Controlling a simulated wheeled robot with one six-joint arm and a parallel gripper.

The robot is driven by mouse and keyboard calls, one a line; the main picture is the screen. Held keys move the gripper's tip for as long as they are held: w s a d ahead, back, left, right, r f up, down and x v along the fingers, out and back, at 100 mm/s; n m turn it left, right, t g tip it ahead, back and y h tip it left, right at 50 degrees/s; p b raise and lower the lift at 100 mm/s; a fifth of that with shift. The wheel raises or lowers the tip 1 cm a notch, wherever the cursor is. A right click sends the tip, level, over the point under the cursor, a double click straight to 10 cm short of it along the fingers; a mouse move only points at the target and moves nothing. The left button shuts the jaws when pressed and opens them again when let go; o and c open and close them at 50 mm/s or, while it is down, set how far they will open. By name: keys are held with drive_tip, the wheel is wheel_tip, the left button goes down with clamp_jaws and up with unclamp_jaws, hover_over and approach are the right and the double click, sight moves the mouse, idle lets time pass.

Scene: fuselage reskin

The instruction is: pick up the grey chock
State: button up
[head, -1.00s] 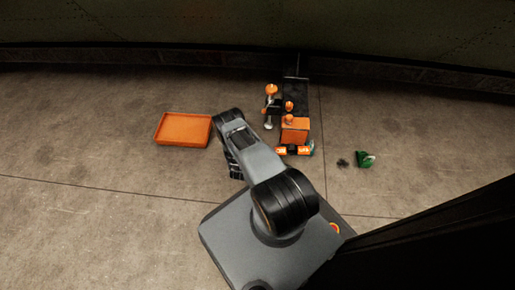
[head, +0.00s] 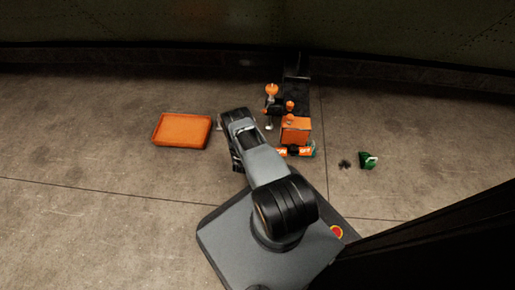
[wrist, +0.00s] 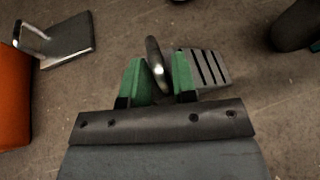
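My gripper (wrist: 159,76) has two green fingers, set apart and pointing down at the floor. A slotted grey piece (wrist: 205,67), which looks like the grey chock, lies at the right finger. A rounded shiny metal part (wrist: 157,60) shows in the gap between the fingers; it seems to belong to the grey piece, but I cannot tell surely. I see no clear contact with the fingers. In the head view my arm hides the gripper and the grey piece.
An orange tray (head: 182,131) lies left of my arm; its side shows in the wrist view (wrist: 12,95). A grey plate with a shiny upright edge (wrist: 62,42) lies near it. Orange and black equipment (head: 295,130) stands right of my arm. A green item (head: 368,160) lies farther right.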

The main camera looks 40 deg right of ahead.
clamp_jaws()
idle(1.0)
